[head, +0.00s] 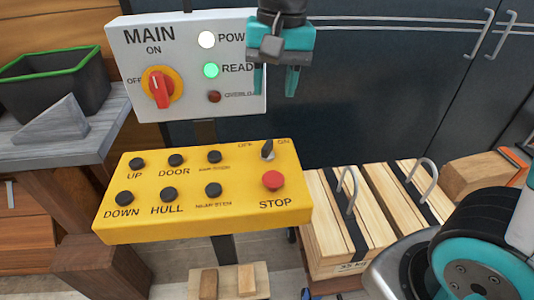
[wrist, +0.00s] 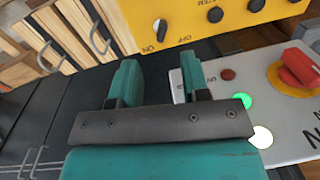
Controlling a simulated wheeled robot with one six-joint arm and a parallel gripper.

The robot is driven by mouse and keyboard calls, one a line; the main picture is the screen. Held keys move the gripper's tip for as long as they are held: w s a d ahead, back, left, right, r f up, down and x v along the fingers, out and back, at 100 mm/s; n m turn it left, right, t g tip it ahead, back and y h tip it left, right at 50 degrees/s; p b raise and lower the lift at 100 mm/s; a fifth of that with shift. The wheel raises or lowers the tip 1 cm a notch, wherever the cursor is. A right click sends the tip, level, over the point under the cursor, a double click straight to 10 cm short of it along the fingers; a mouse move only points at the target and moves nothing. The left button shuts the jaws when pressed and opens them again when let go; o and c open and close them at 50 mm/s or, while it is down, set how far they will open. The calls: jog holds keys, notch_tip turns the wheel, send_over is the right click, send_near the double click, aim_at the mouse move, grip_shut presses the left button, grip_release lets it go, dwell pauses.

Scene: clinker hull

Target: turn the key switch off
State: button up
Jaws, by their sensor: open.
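The key switch (head: 267,149) is a small dark and silver key-like knob at the top right of the yellow panel (head: 130,232), between the labels OFF on its left and ON on its right. Its upper end seems to lean towards ON. In the wrist view the key switch (wrist: 161,28) shows near the top middle, beyond the fingers. My gripper (head: 275,82) is teal, open and empty. It hangs in front of the right edge of the grey MAIN box, above the key switch and apart from it. Its two fingers (wrist: 158,66) frame an empty gap in the wrist view.
The grey MAIN box (head: 130,80) carries a red rotary switch (head: 160,88) pointing up at ON, a lit green READY lamp (head: 211,70) and a white lamp (head: 207,39). A red STOP button (head: 273,181) sits just below the key switch. Wooden crates (head: 325,215) stand right.

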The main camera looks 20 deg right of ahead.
aim_at(267, 144)
jog(key=w+d+m+h, duration=0.1)
jog(key=w+m, duration=0.4)
jog(key=w, duration=0.1)
jog(key=f, duration=1.8)
jog(key=shift+s+d+p, duration=0.1)
jog(key=shift+s+p, duration=0.1)
jog(key=shift+p, duration=0.1)
grip_shut()
